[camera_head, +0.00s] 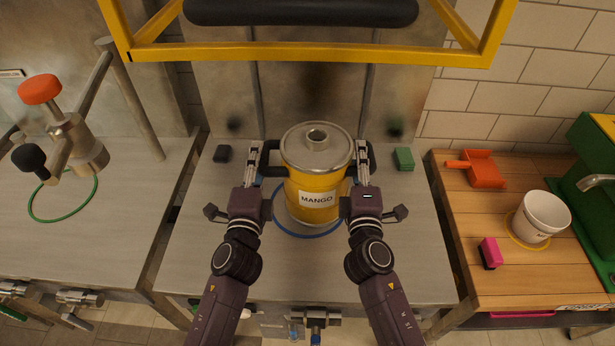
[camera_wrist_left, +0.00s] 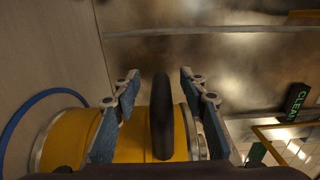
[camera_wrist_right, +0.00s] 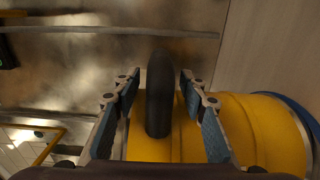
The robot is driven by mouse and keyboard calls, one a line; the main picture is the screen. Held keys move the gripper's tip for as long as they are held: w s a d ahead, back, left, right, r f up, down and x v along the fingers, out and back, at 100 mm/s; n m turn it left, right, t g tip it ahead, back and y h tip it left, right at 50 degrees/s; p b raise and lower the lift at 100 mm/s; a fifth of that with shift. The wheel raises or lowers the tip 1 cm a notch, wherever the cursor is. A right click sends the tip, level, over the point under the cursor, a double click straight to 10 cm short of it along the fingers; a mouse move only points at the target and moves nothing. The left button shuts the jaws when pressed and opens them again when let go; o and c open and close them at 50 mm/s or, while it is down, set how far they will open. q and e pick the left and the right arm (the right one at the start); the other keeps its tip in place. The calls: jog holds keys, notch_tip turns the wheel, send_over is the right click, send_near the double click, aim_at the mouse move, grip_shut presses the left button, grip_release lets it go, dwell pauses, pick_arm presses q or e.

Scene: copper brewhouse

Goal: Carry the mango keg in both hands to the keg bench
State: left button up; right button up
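The mango keg (camera_head: 318,185) is a yellow drum with a steel lid, a MANGO label and a black handle on each side. It stands upright inside a blue ring (camera_head: 307,235) on the steel bench (camera_head: 200,240) in front of me. My left gripper (camera_head: 256,160) is at the left handle; in the left wrist view its open fingers straddle the black handle (camera_wrist_left: 162,110) with gaps on both sides. My right gripper (camera_head: 361,163) is at the right handle; in the right wrist view its open fingers straddle the handle (camera_wrist_right: 159,95), with narrower gaps.
A left steel bench carries a green ring (camera_head: 63,199) and a red-knobbed tap fitting (camera_head: 75,135). A wooden table (camera_head: 490,215) at right holds an orange dustpan (camera_head: 483,170), a white bucket (camera_head: 541,215) and a pink brush (camera_head: 490,252). A yellow frame (camera_head: 300,55) crosses above.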

pick_arm(q)
jog(key=shift+w, duration=0.25)
pick_arm(e)
jog(key=shift+w, duration=0.25)
pick_arm(q)
grip_shut()
pick_arm(e)
grip_shut()
pick_arm(q)
jog(key=shift+r, duration=0.1)
pick_arm(e)
jog(key=shift+r, duration=0.1)
